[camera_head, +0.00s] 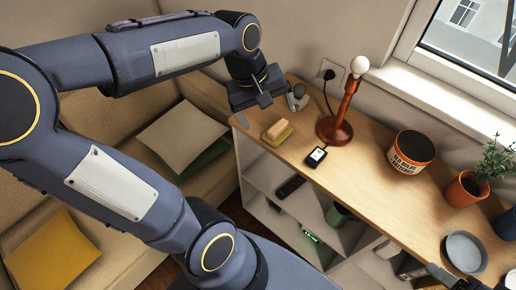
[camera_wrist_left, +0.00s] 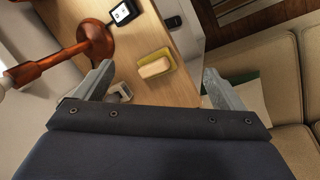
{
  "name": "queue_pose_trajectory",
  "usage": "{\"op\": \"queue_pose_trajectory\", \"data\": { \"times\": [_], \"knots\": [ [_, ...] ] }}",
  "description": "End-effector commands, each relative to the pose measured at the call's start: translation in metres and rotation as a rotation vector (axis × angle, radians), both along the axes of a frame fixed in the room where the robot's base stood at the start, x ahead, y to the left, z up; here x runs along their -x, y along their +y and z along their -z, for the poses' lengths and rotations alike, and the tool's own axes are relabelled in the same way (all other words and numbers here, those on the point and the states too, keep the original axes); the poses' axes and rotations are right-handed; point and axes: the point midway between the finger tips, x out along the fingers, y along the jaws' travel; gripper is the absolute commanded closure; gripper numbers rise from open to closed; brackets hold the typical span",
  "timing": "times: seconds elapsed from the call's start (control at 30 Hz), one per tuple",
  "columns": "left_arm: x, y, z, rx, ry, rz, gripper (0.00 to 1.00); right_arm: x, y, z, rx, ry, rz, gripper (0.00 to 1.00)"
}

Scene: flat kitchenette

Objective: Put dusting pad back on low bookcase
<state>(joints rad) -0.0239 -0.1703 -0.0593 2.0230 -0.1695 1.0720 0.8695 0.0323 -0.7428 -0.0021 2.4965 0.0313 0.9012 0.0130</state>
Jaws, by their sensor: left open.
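The dusting pad, a small tan block on a yellow-green base (camera_head: 277,131), lies flat on the wooden top of the low bookcase (camera_head: 300,150), near its left end. My left gripper (camera_head: 256,105) is open and empty, above the bookcase's left end, just behind and left of the pad in the head view. In the left wrist view the pad (camera_wrist_left: 155,67) shows between the two spread fingers (camera_wrist_left: 158,76), with neither finger closed on it. A dark part at the lower right edge (camera_head: 455,280) looks like my right gripper; its fingers are mostly cut off.
A red-brown lamp (camera_head: 335,128), a small black device (camera_head: 316,156) and a small grey object (camera_head: 298,96) stand near the pad. A round tin (camera_head: 410,152), potted plant (camera_head: 466,189) and grey bowl (camera_head: 466,251) are farther right. Cushioned seating (camera_head: 185,135) lies left.

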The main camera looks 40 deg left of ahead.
Motion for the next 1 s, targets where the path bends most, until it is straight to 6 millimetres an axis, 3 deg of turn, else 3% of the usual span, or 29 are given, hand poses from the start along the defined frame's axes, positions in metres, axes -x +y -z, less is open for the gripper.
{"op": "queue_pose_trajectory", "data": {
  "times": [0.03, 0.1, 0.3, 0.5, 1.0],
  "knots": [
    [0.025, -0.006, -0.003, 0.003, -0.076, 0.100, 0.10, 0.000, 0.000, 0.000, 0.000, 0.000, 0.000, 0.36],
    [0.052, -0.017, -0.001, -0.009, -0.178, 0.253, 0.10, 0.000, 0.000, 0.000, 0.000, 0.000, 0.000, 0.36],
    [0.100, -0.042, 0.014, -0.084, -0.391, 0.552, 0.10, 0.000, 0.000, 0.000, 0.000, 0.000, 0.000, 0.36],
    [0.112, -0.050, 0.022, -0.124, -0.456, 0.649, 0.10, 0.000, 0.000, 0.000, 0.000, 0.000, 0.000, 0.36],
    [0.112, -0.050, 0.021, -0.124, -0.455, 0.650, 0.10, 0.000, 0.000, 0.000, 0.000, 0.000, 0.000, 0.36]
  ]
}}
